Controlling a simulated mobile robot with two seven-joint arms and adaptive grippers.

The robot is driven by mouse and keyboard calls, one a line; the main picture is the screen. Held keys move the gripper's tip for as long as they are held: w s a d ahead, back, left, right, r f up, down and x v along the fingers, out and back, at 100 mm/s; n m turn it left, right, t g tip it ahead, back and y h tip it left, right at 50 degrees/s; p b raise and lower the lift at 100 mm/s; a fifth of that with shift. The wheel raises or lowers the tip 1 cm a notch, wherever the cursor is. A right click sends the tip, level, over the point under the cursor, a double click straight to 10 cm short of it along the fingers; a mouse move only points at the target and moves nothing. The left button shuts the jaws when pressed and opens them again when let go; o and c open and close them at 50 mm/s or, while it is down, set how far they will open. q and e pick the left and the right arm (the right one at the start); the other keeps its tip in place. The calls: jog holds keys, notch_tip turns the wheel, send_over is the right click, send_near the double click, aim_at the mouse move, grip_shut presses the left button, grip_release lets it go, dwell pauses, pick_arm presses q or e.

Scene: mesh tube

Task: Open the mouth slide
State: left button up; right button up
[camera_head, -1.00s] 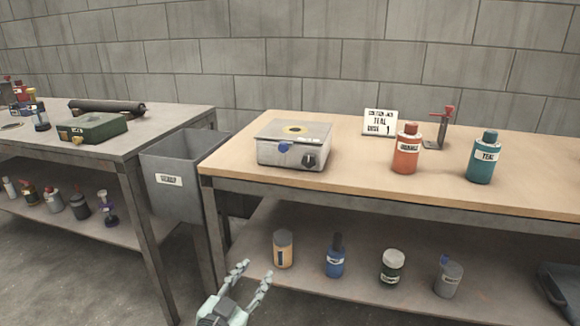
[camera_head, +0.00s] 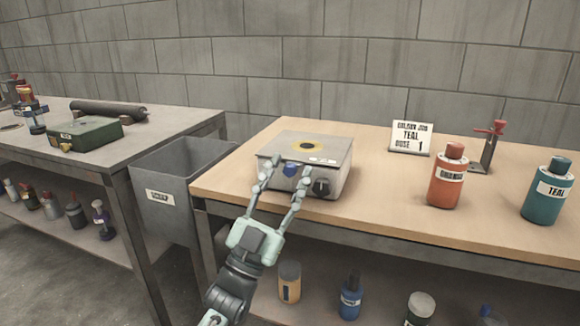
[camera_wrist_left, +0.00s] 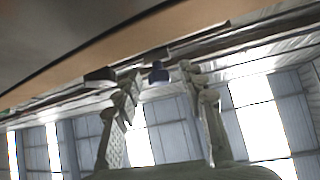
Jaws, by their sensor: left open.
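My right gripper is not in view.
An orange bottle (camera_head: 447,178), a teal bottle (camera_head: 547,190), a job card (camera_head: 411,137) and a red-topped stand (camera_head: 487,150) are right of the box. A grey bin (camera_head: 160,215) hangs left of the bench. Several containers stand on the lower shelf.

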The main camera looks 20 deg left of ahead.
pick_arm(q)
jog(key=shift+w+d+r, duration=0.1)
jog(key=shift+w+r, duration=0.3)
jog(key=shift+w, duration=0.05)
jog(key=shift+c, duration=0.4)
grip_shut()
